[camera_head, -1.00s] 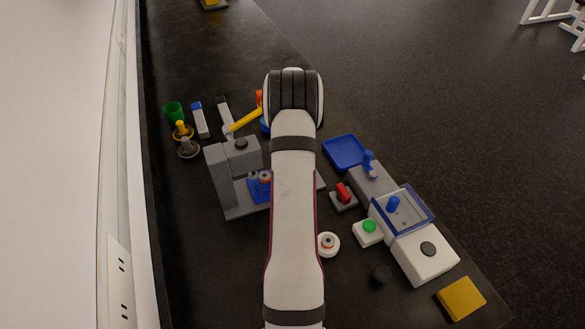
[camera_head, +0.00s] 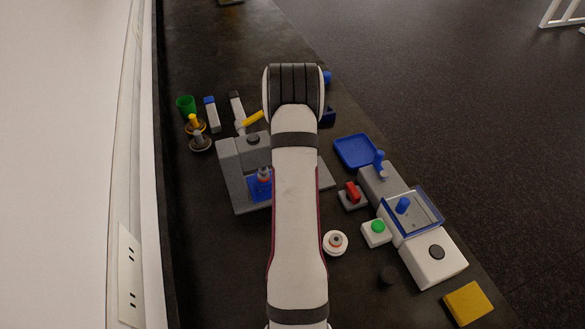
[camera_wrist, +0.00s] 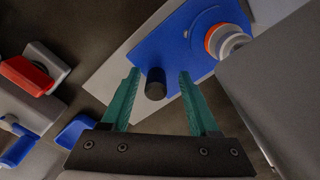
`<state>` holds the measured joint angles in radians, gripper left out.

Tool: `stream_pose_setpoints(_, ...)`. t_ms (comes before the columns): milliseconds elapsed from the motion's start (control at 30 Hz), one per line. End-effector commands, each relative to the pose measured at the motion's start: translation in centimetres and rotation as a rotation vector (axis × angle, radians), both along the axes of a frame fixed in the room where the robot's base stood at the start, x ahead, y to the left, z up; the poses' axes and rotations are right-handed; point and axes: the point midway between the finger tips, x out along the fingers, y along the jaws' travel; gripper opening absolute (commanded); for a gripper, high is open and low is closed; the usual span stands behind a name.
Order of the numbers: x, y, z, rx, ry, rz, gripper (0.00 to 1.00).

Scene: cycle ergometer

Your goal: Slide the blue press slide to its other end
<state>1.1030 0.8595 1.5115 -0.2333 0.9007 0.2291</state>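The blue press slide (camera_wrist: 180,45) is a flat blue plate with a dark upright knob (camera_wrist: 155,84) near its edge. A white and orange round part (camera_wrist: 225,40) sits on the plate. In the wrist view my gripper (camera_wrist: 159,74) is open, with one teal finger on each side of the knob and a gap to both. In the head view the slide (camera_head: 256,188) lies on the grey base beside the grey press (camera_head: 240,152), partly covered by my arm. The gripper is hidden there.
The grey press body (camera_wrist: 285,95) stands close right of my gripper in the wrist view. A red switch (camera_head: 352,192), a blue tray (camera_head: 357,151) and a white box with a clear blue-edged cover (camera_head: 435,257) stand to the right. Small cups and tools stand at left.

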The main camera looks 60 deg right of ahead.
Motion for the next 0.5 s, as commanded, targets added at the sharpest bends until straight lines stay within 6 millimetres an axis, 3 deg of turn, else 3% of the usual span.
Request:
stream_pose_setpoints(300,-0.1,-0.1,0.4,-0.003,0.0,0.001,0.61)
stream_pose_setpoints(500,-0.1,-0.2,4.3,-0.006,-0.001,0.001,0.61)
